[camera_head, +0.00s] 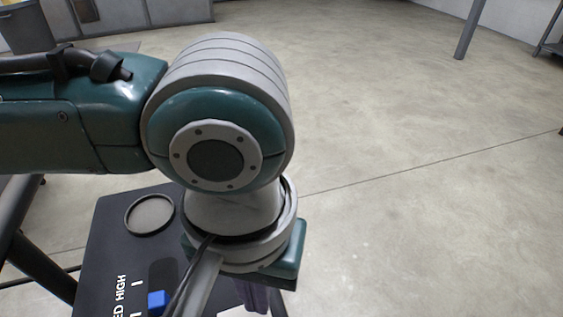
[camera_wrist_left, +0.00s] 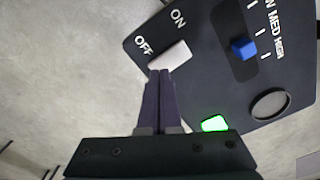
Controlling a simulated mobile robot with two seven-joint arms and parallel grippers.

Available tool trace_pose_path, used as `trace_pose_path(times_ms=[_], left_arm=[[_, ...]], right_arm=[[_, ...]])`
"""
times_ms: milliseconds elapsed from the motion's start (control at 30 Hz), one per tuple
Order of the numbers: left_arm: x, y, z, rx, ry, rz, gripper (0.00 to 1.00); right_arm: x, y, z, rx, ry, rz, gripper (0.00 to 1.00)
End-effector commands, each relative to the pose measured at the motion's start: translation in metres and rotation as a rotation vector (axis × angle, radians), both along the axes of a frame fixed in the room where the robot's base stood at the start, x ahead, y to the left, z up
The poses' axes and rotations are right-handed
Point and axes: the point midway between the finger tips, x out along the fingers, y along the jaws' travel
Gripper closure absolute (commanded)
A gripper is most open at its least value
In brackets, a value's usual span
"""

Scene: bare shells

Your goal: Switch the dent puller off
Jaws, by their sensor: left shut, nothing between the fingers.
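The dent puller's dark top panel (camera_head: 110,235) lies under my left arm in the head view, and the panel (camera_wrist_left: 218,65) fills the upper right of the left wrist view. A white rocker switch (camera_wrist_left: 171,55) sits beside the OFF and ON labels; which way it is set I cannot tell. A green light (camera_wrist_left: 214,124) is lit. My left gripper (camera_wrist_left: 158,74) is shut and empty, its fingertips at the switch's near edge by the OFF side; whether they touch is unclear. In the head view my wrist hides the switch and most of the gripper.
A blue slider (camera_wrist_left: 243,48) sits on the LOW-MED-HIGH scale; it also shows in the head view (camera_head: 157,300). A round recessed dial (camera_head: 149,214) is near the panel's corner. Open concrete floor (camera_head: 420,180) lies to the right. A grey post (camera_head: 470,30) stands far back.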

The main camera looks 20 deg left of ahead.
Motion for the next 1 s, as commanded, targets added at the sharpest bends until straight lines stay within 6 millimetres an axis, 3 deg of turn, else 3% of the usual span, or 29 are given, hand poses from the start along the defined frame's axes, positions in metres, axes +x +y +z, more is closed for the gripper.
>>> trace_pose_path(times_ms=[1000], left_arm=[[-0.0001,-0.0002,-0.0086,-0.001,0.0,0.0,1.0]], right_arm=[[-0.0003,0.0008,-0.0046,0.002,0.001,-0.001,1.0]])
